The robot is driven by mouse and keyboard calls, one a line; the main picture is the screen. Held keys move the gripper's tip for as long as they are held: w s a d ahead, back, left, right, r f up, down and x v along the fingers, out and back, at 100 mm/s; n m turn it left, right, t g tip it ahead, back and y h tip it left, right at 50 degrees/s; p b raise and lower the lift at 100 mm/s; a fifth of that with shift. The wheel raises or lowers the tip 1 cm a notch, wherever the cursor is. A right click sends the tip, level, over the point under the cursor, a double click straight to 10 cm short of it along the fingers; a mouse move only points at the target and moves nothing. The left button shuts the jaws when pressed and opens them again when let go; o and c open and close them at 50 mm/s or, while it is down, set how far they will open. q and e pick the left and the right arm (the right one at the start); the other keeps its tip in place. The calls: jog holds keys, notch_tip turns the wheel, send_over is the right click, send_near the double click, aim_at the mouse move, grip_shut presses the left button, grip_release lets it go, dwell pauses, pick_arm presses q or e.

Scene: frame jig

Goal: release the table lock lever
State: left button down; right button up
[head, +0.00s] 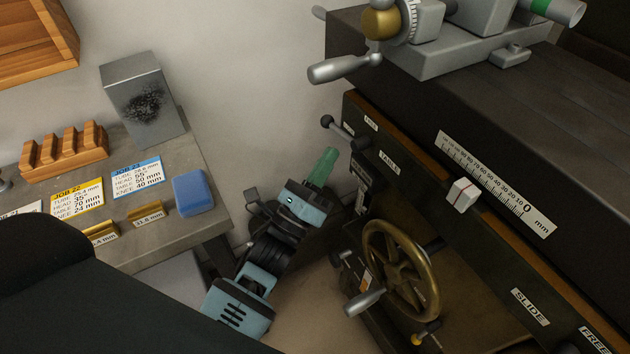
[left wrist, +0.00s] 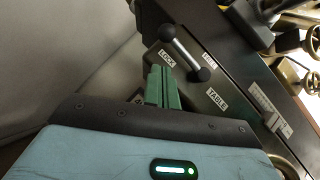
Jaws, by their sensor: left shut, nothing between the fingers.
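The table lock lever (head: 343,131) is a short metal rod with dark knobs, on the front of the dark machine beside a TABLE label (head: 389,162). In the left wrist view the lever (left wrist: 183,54) slants between the LOCK label (left wrist: 167,57) and what looks like a FREE label (left wrist: 210,60). My left gripper (head: 325,166) has green fingers, shut and empty, just below the lever's knob. In the left wrist view the fingertips (left wrist: 161,82) are just left of the lever's lower knob; I cannot tell whether they touch. My right gripper is not in view.
A brass handwheel (head: 402,270) stands out from the machine below the lever. A scale with a white pointer (head: 463,195) runs along its front. A crank handle (head: 340,68) juts out above. A bench (head: 215,190) with job cards and a blue block (head: 193,192) is at left.

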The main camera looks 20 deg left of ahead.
pick_arm(q)
jog(key=shift+w+a+r+p, duration=0.2)
jog(key=shift+w+a+r, duration=0.1)
jog(key=shift+r, duration=0.3)
jog(key=shift+w+a+r+p, duration=0.15)
jog(key=shift+w+a+r, duration=0.15)
jog(key=shift+r, duration=0.3)
jog(key=shift+s, duration=0.1)
